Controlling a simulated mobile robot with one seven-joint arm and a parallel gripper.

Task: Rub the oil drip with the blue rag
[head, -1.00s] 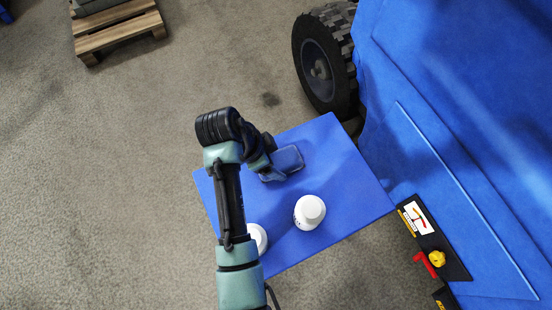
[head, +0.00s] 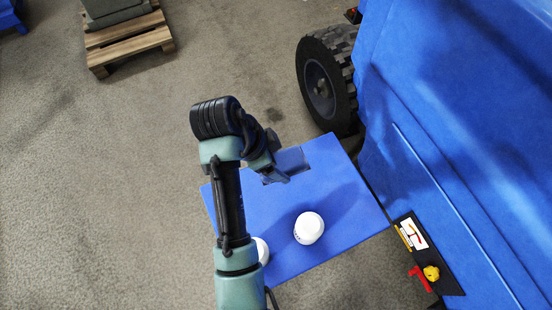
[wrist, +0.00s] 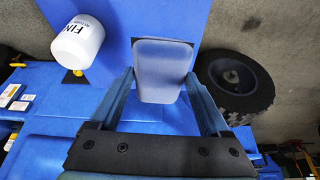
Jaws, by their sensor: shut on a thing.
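The blue rag (wrist: 163,70) is a folded, rounded pad between my gripper's fingers in the wrist view. My gripper (wrist: 164,88) is shut on it. In the head view my gripper (head: 272,170) holds the rag (head: 293,160) over the far edge of the blue table, apparently raised above it. My wrist partly hides the rag there. A dark spot on the grey floor (head: 271,115), beyond the table and left of the wheel, looks like the oil drip. My gripper is apart from it.
The blue table (head: 345,205) bears a white container (head: 308,228) and a second white one (head: 261,250), partly hidden by my arm. A blue machine (head: 460,130) with a black wheel (head: 328,80) stands to the right. A loaded pallet (head: 130,45) stands far left. Floor between is clear.

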